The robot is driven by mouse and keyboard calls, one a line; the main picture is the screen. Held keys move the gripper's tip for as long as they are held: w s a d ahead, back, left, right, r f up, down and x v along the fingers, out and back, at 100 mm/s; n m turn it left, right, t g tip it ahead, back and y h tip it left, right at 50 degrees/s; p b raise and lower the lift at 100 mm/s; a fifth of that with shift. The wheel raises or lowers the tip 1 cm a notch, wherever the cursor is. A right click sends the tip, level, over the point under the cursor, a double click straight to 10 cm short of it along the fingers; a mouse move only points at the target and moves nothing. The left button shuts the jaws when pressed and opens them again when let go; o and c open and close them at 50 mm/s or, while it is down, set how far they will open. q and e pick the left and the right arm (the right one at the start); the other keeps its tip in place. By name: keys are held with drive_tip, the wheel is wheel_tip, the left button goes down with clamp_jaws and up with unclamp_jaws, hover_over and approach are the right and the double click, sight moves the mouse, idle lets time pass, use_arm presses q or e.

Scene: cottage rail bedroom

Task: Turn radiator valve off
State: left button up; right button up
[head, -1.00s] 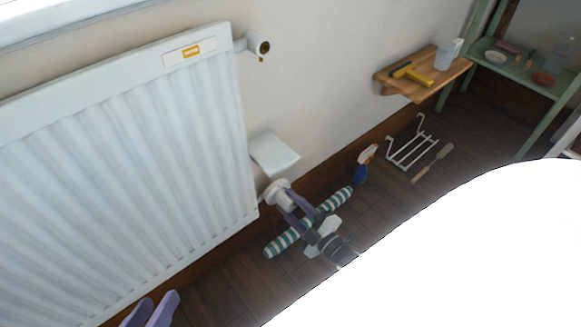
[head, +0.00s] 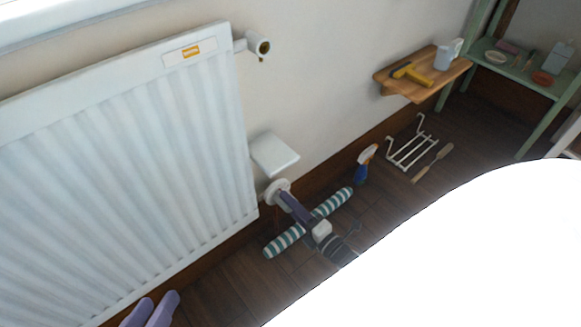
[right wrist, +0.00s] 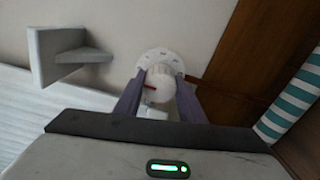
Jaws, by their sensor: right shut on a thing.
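The white radiator (head: 120,170) fills the left of the head view. Its white valve knob (head: 276,193) is low at its right corner. It also shows in the right wrist view (right wrist: 158,84), in front of a round white collar, with a small red mark on its left side. My right gripper (head: 284,197) is at the knob, its purple fingers on either side of it (right wrist: 158,90), shut on it. My left gripper (head: 152,308) is at the bottom left of the head view, its two purple fingertips slightly apart, with nothing seen between them.
A white wall ledge (head: 274,153) is just above the valve. A striped green-and-white roll (head: 285,240) lies under my right wrist. A spray bottle (head: 364,165), white rack (head: 408,148) and brush (head: 432,163) are to the right, below a wooden shelf (head: 400,86).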

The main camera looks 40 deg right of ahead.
drive_tip(key=shift+s+n, duration=0.1)
drive_tip(key=shift+n, duration=0.2)
drive_tip(key=o, duration=1)
drive_tip(key=shift+o, duration=0.2)
drive_tip(key=shift+s, duration=0.4)
use_arm(q)
drive_tip(key=shift+s+a+f+g+y+p, duration=0.1)
drive_tip(key=shift+a+f+g+y+p, duration=0.15)
drive_tip(key=shift+f+p, duration=0.35)
drive_tip(key=shift+a+f+g+y+p, duration=0.15)
drive_tip(key=shift+a+f+y+p, duration=0.2)
drive_tip(key=shift+f+p, duration=0.15)
use_arm(e)
drive_tip(key=s, duration=0.9)
drive_tip(key=shift+s+d, duration=0.2)
drive_tip(key=shift+d, duration=0.25)
use_arm(q)
drive_tip(key=shift+r, duration=0.1)
